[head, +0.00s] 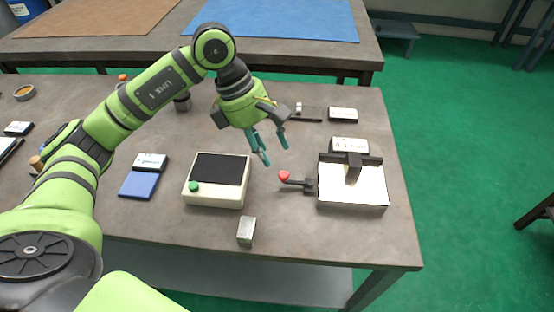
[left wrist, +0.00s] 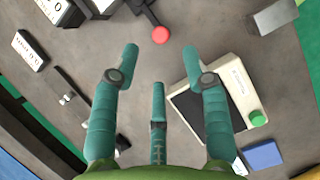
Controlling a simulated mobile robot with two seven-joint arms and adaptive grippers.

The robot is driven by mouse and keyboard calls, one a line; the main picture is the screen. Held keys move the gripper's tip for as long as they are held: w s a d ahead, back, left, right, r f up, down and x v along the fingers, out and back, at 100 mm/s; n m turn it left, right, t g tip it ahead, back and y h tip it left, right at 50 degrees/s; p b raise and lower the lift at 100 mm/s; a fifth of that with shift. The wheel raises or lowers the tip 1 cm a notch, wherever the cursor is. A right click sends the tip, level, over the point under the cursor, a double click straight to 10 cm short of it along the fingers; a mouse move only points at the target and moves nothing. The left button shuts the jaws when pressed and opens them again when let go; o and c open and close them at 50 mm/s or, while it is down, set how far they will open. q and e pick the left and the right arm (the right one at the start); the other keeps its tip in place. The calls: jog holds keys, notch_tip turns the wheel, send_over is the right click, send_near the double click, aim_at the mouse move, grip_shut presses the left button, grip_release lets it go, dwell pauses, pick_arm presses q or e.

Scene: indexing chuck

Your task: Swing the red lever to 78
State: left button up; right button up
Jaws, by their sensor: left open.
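The red lever's knob (head: 284,175) sits at the end of a dark arm on the left side of the indexing chuck (head: 352,203), a white-topped block with a dark bracket. In the left wrist view the red knob (left wrist: 161,35) is at the top centre, beyond the fingertips. My left gripper (head: 274,150) is open and empty, above the table, just up and left of the knob and apart from it. Its teal fingers (left wrist: 160,75) are spread in the left wrist view. The number the lever stands at cannot be read. My right gripper is not in view.
A cream box with a dark screen and green button (head: 194,186) stands left of the lever. A small metal block (head: 246,231) lies in front. Labelled cards (head: 349,145) and a dark fixture (head: 308,112) lie behind. A blue pad (head: 139,185) lies left.

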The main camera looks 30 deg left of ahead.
pick_arm(q)
jog(key=v, duration=0.5)
jog(key=shift+d+r, duration=0.1)
dwell(0.3)
